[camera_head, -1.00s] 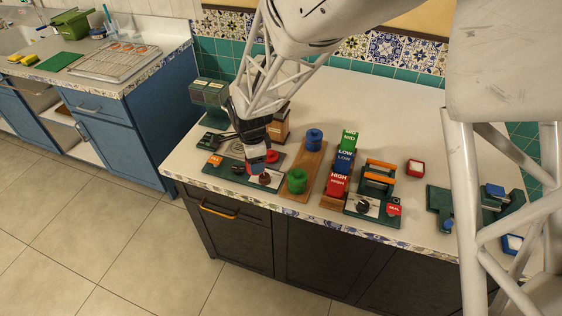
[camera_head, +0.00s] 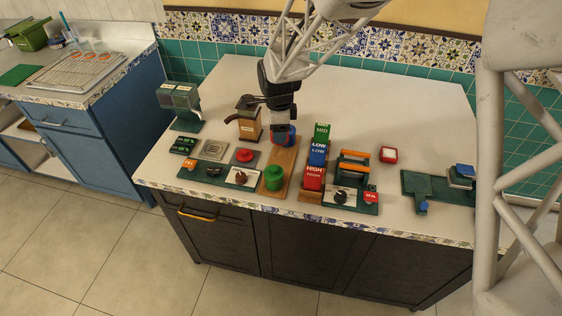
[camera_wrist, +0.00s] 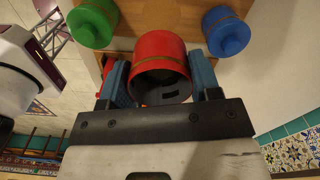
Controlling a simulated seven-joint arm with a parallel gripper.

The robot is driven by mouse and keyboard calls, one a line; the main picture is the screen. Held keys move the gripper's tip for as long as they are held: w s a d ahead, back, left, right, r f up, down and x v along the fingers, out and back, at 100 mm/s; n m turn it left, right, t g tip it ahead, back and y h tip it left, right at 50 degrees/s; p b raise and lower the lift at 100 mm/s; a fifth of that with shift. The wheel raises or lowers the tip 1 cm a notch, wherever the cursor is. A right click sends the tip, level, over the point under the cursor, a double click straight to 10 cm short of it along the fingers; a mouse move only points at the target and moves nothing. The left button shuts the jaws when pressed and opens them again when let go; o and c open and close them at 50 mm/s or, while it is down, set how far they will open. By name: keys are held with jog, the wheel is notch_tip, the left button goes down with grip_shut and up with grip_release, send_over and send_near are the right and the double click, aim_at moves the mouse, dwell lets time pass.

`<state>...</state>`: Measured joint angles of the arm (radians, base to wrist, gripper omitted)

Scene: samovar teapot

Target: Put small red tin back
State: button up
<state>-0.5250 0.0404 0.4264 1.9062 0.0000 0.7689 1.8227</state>
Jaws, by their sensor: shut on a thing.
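My gripper (camera_head: 283,135) is over the far part of a wooden board (camera_head: 281,163). In the wrist view, my gripper's blue finger pads (camera_wrist: 160,88) are shut on the sides of the small red tin (camera_wrist: 160,48). A dark hollow shows at its near end. A green tin (camera_head: 274,178) stands on the board's front part and shows at upper left in the wrist view (camera_wrist: 93,22). A blue tin (camera_wrist: 227,32) is at upper right in the wrist view, partly hidden behind my gripper in the head view. I cannot tell whether the red tin touches the board.
Left of the board are a red knob on a grey plate (camera_head: 245,156), a dial panel (camera_head: 220,174) and a wooden grinder-like box (camera_head: 249,122). Stacked HIGH, LOW and MID blocks (camera_head: 315,172) stand close on the right. The counter behind (camera_head: 350,100) is clear.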

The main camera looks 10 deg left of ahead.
jog(key=shift+w+d+r, duration=0.1)
jog(key=shift+w+d, duration=0.05)
jog(key=shift+d, duration=0.05)
dwell(0.3)
jog(key=shift+f, duration=3.15)
jog(key=shift+f, duration=1.85)
jog(key=shift+f, duration=0.15)
jog(key=o, duration=1)
notch_tip(320, 180, up, 12)
jog(key=shift+r, duration=0.15)
